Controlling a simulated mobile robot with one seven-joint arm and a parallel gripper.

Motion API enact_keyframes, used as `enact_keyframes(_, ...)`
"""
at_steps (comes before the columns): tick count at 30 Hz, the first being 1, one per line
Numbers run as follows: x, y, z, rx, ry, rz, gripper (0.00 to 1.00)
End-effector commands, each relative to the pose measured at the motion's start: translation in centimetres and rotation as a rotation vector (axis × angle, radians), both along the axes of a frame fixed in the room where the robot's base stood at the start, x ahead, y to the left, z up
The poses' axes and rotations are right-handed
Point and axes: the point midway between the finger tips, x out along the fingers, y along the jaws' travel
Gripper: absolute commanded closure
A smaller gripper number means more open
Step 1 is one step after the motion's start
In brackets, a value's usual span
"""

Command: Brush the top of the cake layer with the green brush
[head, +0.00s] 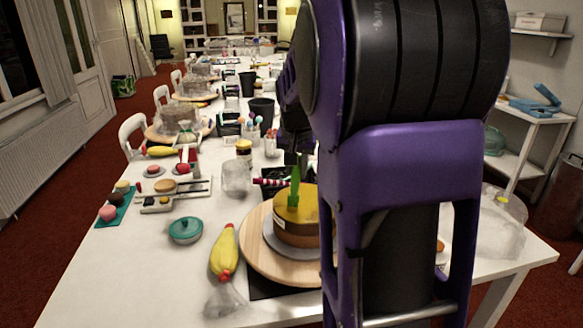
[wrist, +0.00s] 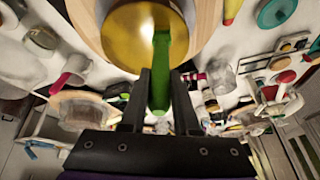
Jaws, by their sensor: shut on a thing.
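The cake layer (head: 300,233) is brown-sided with a yellow top and sits on a round grey board on a wooden turntable (head: 256,258). My arm hides its right part. Its yellow top (wrist: 128,40) fills the upper middle of the wrist view. My gripper (head: 297,158) is above the cake and shut on the green brush (head: 294,188). In the wrist view the brush (wrist: 161,62) runs from between the fingers out over the yellow top. In the head view it points down, its lower end at or just above the top; I cannot tell whether it touches.
Bare white table (head: 130,275) lies at the front left.

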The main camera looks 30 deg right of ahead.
Motion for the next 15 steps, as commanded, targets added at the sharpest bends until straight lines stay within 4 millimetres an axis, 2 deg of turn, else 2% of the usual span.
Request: enact_keyframes(15, -2.3, -0.5, -0.1, 0.000, -0.001, -0.001, 1.00)
